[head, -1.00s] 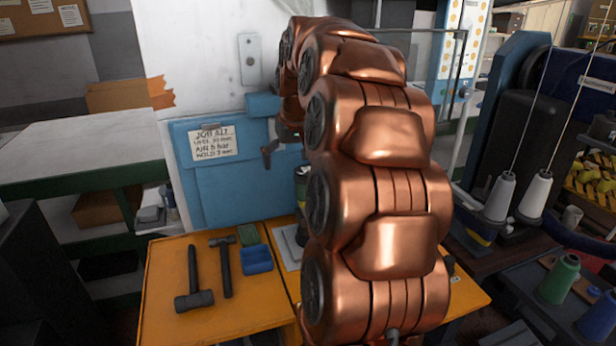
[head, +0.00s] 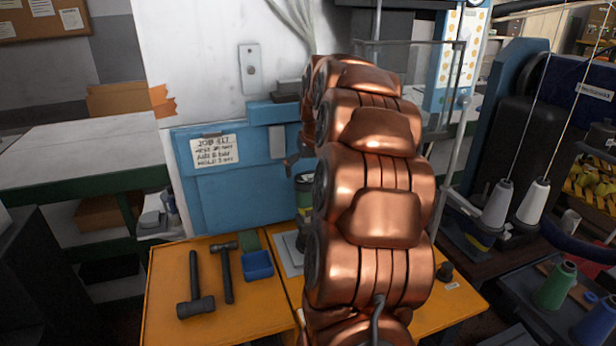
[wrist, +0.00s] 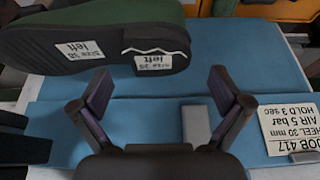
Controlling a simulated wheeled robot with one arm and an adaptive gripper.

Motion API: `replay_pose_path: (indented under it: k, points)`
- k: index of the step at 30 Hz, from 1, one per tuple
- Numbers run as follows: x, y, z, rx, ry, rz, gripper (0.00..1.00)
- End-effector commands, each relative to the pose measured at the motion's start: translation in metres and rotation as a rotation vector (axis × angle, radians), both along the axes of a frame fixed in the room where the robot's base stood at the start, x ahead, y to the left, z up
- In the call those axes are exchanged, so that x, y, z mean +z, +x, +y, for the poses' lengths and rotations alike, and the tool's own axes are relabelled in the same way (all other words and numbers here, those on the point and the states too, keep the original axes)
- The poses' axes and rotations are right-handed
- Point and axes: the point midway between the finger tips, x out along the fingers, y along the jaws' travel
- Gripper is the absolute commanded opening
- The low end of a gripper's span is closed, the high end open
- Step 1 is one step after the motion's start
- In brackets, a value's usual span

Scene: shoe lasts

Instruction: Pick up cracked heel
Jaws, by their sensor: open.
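A shoe last with a dark sole and green upper (wrist: 100,12) shows at the top of the wrist view. Its heel (wrist: 157,50) carries a "left" size label and a white zigzag crack line; the sole part beside it has another "left" label. My gripper (wrist: 160,85) is open and empty. Its two fingers stand apart, just below the heel in the picture, and I see no contact. In the head view part of my gripper (head: 294,163) shows beside my copper arm, in front of the blue panel.
The blue panel (head: 230,190) with a job card (head: 215,151) stands behind the orange table (head: 220,317). Thread cones (head: 533,203) are at right.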

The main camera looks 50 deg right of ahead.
Motion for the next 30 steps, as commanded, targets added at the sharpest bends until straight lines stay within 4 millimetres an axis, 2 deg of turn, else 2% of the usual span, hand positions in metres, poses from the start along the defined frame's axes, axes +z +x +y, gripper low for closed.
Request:
replay_pose_path:
  k: [5, 12, 30]
  points:
    - [-0.019, 0.006, -0.003, 0.001, 0.004, 0.006, 1.0]
    - [-0.021, 0.007, -0.004, 0.0, 0.001, 0.002, 1.0]
    - [-0.021, 0.007, -0.004, 0.0, 0.002, 0.002, 0.38]
